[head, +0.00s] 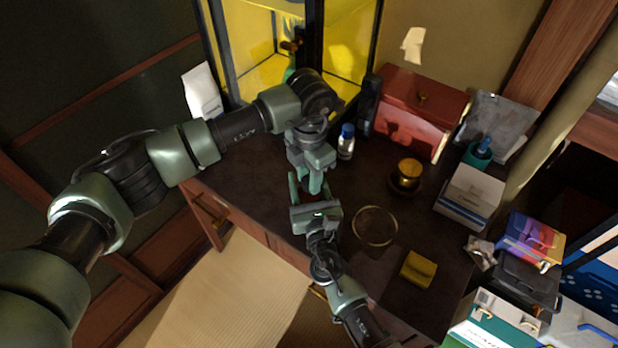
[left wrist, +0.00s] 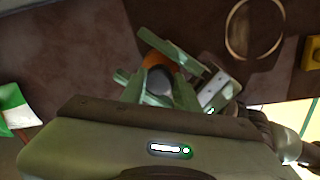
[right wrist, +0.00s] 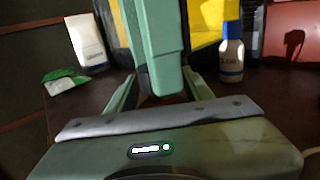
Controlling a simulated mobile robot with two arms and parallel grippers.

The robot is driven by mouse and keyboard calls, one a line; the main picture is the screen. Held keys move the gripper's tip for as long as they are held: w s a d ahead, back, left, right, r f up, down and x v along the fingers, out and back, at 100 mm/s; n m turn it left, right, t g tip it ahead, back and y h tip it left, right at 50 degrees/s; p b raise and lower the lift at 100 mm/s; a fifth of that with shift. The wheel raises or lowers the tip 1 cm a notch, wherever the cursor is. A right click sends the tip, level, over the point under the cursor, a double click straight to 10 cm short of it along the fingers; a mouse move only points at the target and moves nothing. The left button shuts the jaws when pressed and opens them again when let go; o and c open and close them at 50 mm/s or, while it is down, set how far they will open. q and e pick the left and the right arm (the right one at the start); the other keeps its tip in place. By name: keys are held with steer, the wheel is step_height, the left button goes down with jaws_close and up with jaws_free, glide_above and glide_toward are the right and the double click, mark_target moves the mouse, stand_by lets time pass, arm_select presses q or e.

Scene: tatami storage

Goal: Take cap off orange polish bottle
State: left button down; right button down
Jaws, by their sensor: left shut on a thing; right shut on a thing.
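The orange polish bottle (left wrist: 157,60) shows in the left wrist view as a patch of orange with a grey cap (left wrist: 165,67) on top. My left gripper (head: 313,190) points down from above and is shut on the cap. My right gripper (head: 308,200) comes in low from the front and is shut around the bottle's body, below the left fingers. In the head view the two grippers hide the bottle. In the right wrist view the left gripper (right wrist: 165,85) stands in front of it. I cannot tell whether the cap is loose from the bottle.
A blue-capped white bottle (head: 346,144) stands just behind the grippers. A red chest (head: 420,112), a brass jar (head: 408,174), a ring (head: 375,208) and a yellow block (head: 418,268) are to the right. A white pouch (head: 201,91) stands back left.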

arm_select(q)
steer(key=shift+r, duration=0.75)
steer(key=shift+r, duration=2)
arm_select(e)
steer(key=c, duration=0.5)
jaws_free()
